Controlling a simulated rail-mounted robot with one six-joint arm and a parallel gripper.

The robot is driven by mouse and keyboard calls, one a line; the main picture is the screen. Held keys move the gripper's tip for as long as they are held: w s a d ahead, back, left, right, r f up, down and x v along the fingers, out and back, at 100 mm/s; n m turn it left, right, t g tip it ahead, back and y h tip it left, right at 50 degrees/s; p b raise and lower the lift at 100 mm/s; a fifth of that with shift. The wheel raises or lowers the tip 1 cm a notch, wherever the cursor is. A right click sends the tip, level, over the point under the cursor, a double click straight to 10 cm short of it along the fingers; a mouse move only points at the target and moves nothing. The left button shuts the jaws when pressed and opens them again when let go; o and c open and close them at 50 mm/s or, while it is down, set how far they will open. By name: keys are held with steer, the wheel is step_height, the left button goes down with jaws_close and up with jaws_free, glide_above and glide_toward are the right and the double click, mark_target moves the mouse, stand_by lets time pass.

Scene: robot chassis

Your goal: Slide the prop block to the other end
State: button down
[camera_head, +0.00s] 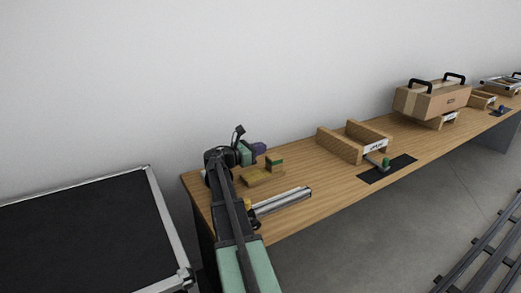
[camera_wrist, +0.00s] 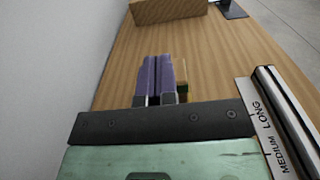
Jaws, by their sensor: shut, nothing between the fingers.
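A small wooden block with a green top (camera_head: 276,162) stands on the bench, probably the prop block; I cannot be sure. In the wrist view its wood and green edge (camera_wrist: 183,76) show just right of my fingers, mostly hidden behind them. My gripper (camera_head: 259,148) has a mint-green body and purple fingers. It is shut and empty, behind the block in the head view. The fingers (camera_wrist: 159,75) lie together in the wrist view. I cannot tell whether they touch the block. A flat yellowish wooden piece (camera_head: 256,179) lies in front of it.
A silver rail (camera_head: 283,201) runs near the bench's front edge, beside a strip marked MEDIUM and LONG (camera_wrist: 265,128). A wooden cradle (camera_head: 344,147), a dark mat (camera_head: 372,178) and a handled box (camera_head: 431,101) stand further right. The bench (camera_head: 308,173) has bare room before the cradle.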

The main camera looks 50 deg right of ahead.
step_height(320, 180, up, 7)
steer(key=p, duration=0.5)
steer(key=b, duration=0.2)
glide_above(272, 155)
steer(key=shift+s+f, duration=0.1)
steer(key=shift+f, duration=0.85)
steer(key=x, duration=1.5)
steer(key=shift+s+d, duration=0.15)
steer(key=shift+d, duration=0.05)
